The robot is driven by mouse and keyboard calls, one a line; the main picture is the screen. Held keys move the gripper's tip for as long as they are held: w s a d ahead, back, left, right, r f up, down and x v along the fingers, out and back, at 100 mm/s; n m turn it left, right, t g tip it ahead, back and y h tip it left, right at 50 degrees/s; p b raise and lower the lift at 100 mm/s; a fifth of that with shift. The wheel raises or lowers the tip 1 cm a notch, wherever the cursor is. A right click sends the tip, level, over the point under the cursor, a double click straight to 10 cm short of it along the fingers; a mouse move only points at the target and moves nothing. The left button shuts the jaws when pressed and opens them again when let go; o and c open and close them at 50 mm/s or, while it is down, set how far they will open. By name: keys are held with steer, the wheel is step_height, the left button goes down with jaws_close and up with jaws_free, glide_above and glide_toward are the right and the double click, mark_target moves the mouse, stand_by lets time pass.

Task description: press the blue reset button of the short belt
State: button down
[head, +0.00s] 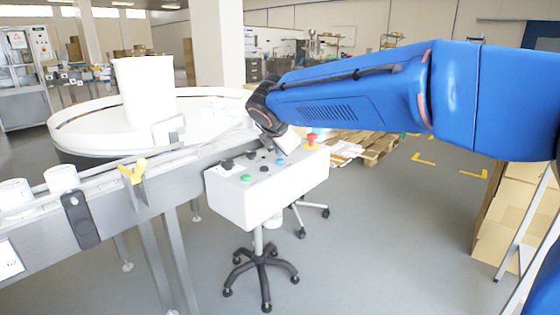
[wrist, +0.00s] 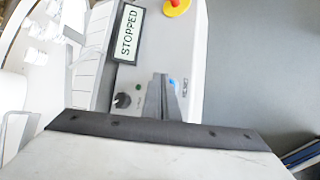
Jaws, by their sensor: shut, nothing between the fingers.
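The white control box (head: 258,200) stands on a wheeled base beside the belt. In the wrist view, my gripper (wrist: 162,78) is shut and empty, its dark fingers pointing at the panel. The blue button (wrist: 172,85) shows just right of the fingertips, partly covered by them, with a small label beside it. I cannot tell whether the fingers touch it. In the head view, a blue button (head: 280,161) is on the panel just below my gripper (head: 281,150). A display (wrist: 127,34) on the panel reads STOPPED.
A red emergency button (head: 311,140), a green button (head: 246,178) and a black knob (wrist: 122,100) share the panel. The belt (head: 110,195) with white cups (head: 62,179) runs at left, before a round white table (head: 85,135). Floor to the right is open.

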mark_target(280, 164)
steer(key=shift+r, duration=0.4)
steer(key=shift+r, duration=0.15)
step_height(280, 164, up, 5)
steer(key=shift+f, duration=0.15)
stand_by(0.5)
stand_by(0.4)
